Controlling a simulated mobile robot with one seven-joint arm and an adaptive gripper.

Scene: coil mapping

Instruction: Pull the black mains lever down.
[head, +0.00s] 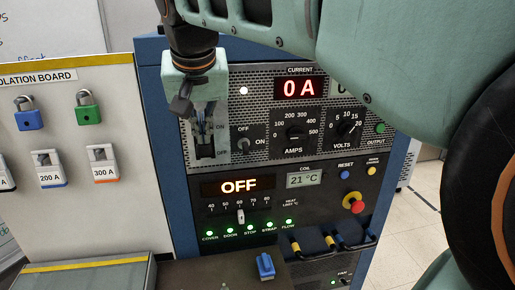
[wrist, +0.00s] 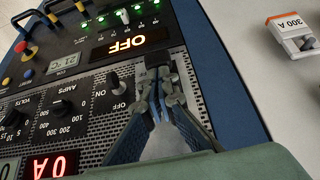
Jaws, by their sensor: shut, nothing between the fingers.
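The black mains lever (head: 205,151) is a dark block low on its light plate at the panel's upper left, beside the OFF mark. It is partly covered by my gripper in the head view. In the wrist view the dark block (wrist: 156,59) lies just beyond my fingertips. My gripper (head: 205,138) is shut and empty, pointing down in front of the plate. Its fingers (wrist: 160,92) come together close to the block. I cannot tell whether they touch it.
The current display (head: 299,88) reads 0 A and a lower display (head: 238,187) reads OFF. A small toggle switch (head: 243,142) is right of the plate. The isolation board (head: 60,125) with padlocks stands at left. My arm covers the upper right.

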